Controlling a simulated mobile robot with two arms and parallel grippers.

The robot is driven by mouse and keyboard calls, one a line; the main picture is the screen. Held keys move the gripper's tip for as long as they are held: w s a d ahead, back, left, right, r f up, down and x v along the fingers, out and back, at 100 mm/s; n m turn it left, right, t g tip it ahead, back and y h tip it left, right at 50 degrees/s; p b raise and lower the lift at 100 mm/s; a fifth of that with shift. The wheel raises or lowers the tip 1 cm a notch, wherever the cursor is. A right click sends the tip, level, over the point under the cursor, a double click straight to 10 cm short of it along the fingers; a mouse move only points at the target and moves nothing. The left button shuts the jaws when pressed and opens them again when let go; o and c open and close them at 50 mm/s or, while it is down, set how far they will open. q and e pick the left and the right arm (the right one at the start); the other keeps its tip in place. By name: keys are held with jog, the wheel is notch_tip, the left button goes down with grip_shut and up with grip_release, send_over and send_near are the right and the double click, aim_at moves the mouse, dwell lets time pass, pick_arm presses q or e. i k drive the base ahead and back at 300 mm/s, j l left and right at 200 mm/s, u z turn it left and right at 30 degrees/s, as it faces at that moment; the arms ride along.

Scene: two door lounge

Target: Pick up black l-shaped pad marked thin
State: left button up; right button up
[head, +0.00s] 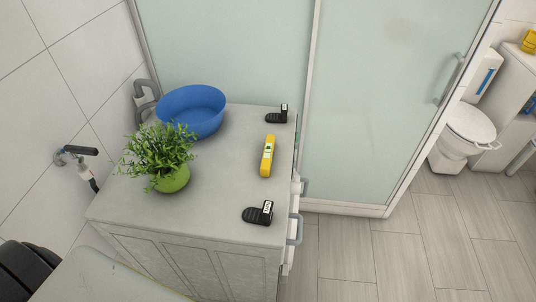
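Two black L-shaped pads lie on the grey cabinet top (215,200). One pad (254,216) is near the front right corner, with its short upright part at the right bearing a white label. The other pad (274,119) is near the back right corner and also carries a small white label on its upright part. The lettering on both labels is too small to read surely, so I cannot tell which is marked thin. Neither of my grippers is in view.
A yellow device (267,157) lies between the pads. A blue bowl (192,110) and a green potted plant (172,180) stand to the left. A frosted glass shower door (230,55) rises behind the cabinet. Open tiled floor (400,255) lies to the right.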

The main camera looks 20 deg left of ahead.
aim_at(263, 217)
jog(key=l+u, duration=0.1)
jog(key=u, duration=0.3)
jog(key=i+l+u, duration=0.1)
jog(key=u, duration=0.3)
